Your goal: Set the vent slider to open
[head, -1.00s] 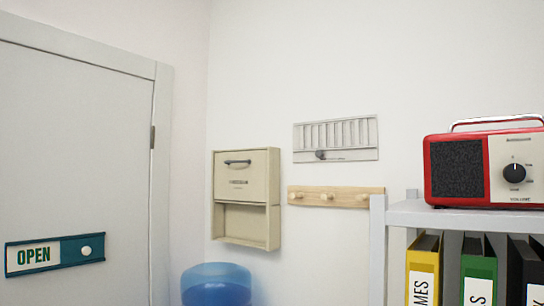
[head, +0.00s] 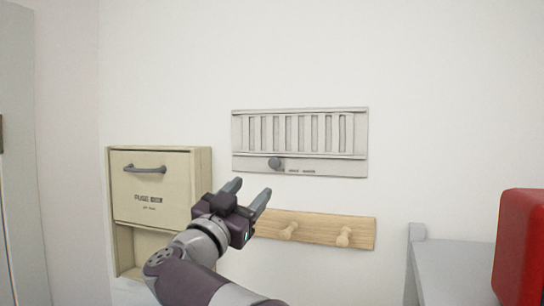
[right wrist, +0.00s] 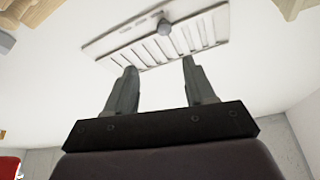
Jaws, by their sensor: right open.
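The vent (head: 300,140) is a pale grey slatted panel on the white wall, in the middle of the head view. Its slider knob (head: 276,163), small, round and dark grey, sits left of centre on the strip below the slats. Small marks beside it are too small to read. The right wrist view also shows the vent (right wrist: 125,47) and the knob (right wrist: 164,27), beyond the fingertips. My right gripper (head: 250,190) is open and empty, below and a little left of the knob, apart from it. My left gripper is not in view.
A wooden peg rail (head: 315,229) runs below the vent, partly behind my right gripper. A beige fuse box (head: 150,190) with a handle hangs at left. A grey shelf (head: 460,265) with a red radio (head: 522,245) stands at right.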

